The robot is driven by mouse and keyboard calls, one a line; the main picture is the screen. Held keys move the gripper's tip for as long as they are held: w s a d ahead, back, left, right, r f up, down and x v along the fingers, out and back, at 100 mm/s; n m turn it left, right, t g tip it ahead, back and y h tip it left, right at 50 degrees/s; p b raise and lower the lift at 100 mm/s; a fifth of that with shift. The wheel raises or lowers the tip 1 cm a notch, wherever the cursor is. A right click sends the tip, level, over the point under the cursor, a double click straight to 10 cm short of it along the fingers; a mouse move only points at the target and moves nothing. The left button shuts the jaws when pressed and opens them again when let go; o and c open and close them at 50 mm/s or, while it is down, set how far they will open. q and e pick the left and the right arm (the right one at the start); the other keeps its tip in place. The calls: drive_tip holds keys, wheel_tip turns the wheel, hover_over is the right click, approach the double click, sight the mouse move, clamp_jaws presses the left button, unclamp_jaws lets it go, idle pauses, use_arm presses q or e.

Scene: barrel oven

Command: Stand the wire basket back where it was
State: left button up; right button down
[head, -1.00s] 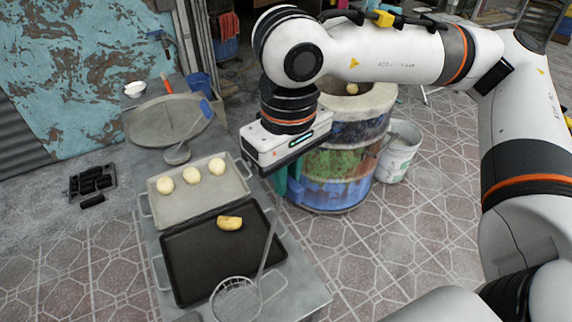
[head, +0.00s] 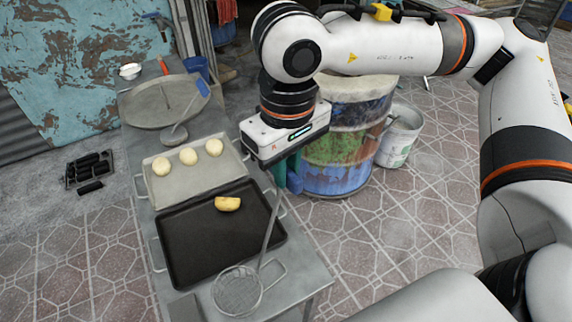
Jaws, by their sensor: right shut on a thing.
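The wire basket (head: 237,291) is a round mesh scoop with a long thin handle, at the bottom of the head view. It is over the near end of the metal table (head: 300,270), close to the dark tray; I cannot tell whether it touches the table. My right gripper (head: 283,172) points down beside the table's right edge and is shut on the upper end of the basket's handle. The fingertips are partly hidden under the gripper body. My left gripper is not in view.
A dark tray (head: 185,255) holds one browned bread piece (head: 228,204). A lighter tray (head: 158,190) behind it holds three dough balls (head: 188,156). A round pan (head: 140,105) and a ladle (head: 174,137) lie farther back. The barrel oven (head: 340,150) and white bucket (head: 398,140) stand right.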

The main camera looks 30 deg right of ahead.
drive_tip(key=shift+f+b, duration=0.25)
drive_tip(key=shift+b, duration=0.1)
idle(0.3)
drive_tip(key=c, duration=1.3)
unclamp_jaws()
drive_tip(key=shift+c, duration=0.2)
drive_tip(key=shift+o, duration=0.5)
drive_tip(key=shift+o, duration=1.2)
drive_tip(key=shift+s+r+p, duration=0.1)
drive_tip(key=shift+r+p, duration=2.5)
drive_tip(key=shift+r, duration=1.95)
